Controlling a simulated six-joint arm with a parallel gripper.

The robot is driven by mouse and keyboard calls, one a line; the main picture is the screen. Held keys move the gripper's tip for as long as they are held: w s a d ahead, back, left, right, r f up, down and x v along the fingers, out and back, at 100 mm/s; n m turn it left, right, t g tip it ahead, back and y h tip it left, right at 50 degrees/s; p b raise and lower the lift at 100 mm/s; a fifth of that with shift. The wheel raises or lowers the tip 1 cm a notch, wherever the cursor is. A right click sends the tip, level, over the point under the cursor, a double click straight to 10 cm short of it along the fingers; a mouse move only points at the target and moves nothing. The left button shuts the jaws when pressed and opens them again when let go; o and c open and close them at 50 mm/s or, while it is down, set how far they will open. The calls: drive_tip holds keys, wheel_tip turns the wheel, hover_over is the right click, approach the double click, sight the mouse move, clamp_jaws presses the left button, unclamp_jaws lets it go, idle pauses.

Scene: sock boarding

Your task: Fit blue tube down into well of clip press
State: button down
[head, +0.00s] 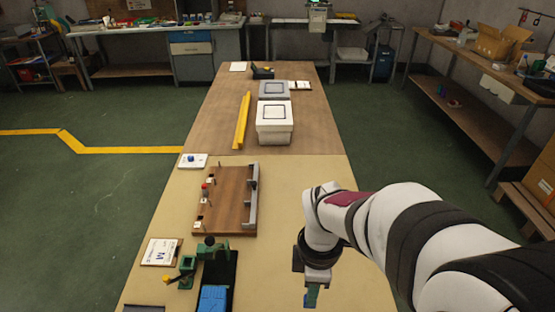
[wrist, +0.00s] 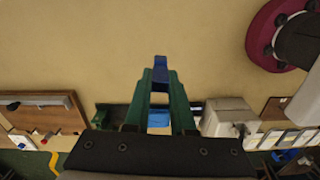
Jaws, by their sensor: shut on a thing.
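My gripper (head: 312,290) is at the right side of the tan table, in the lower part of the head view. In the wrist view its green fingers (wrist: 160,98) converge on a dark blue piece (wrist: 160,70), which I take to be the blue tube. The tube is held at the fingertips above bare table, apart from other things. A green device (head: 187,266) with an orange knob, which looks like the clip press, stands at the lower left. I cannot make out its well.
A black tray (head: 232,270) holding a blue stack (head: 212,298) lies right of the green device. A wooden board with pegs (head: 228,205) is behind. A card marked M (head: 160,251) lies at left. White and grey boxes stand farther back. Table around my gripper is clear.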

drive_tip(key=w+d+r+m, duration=0.35)
drive_tip(key=r+m, duration=0.25)
drive_tip(key=m, duration=0.2)
drive_tip(key=w+d+r+m, duration=0.3)
drive_tip(key=d+r+m, duration=0.1)
drive_tip(key=r+m, duration=0.4)
drive_tip(key=w+a+f, duration=0.2)
drive_tip(key=w, duration=0.2)
drive_tip(key=w+a+f, duration=0.2)
drive_tip(key=w+a, duration=0.1)
drive_tip(key=a, duration=0.4)
drive_tip(key=w+a+f, duration=0.3)
drive_tip(key=w+a, duration=0.1)
drive_tip(key=a, duration=0.3)
drive_tip(key=s+a+f, duration=0.1)
drive_tip(key=a+f, duration=0.3)
drive_tip(key=a, duration=0.7)
drive_tip(key=s+a+f, duration=0.1)
drive_tip(key=a+f, duration=0.3)
drive_tip(key=a, duration=0.7)
drive_tip(key=shift+s+f+m, duration=0.2)
drive_tip(key=shift+f+m, duration=0.2)
drive_tip(key=shift+s+f, duration=0.1)
drive_tip(key=shift+f, duration=2.8)
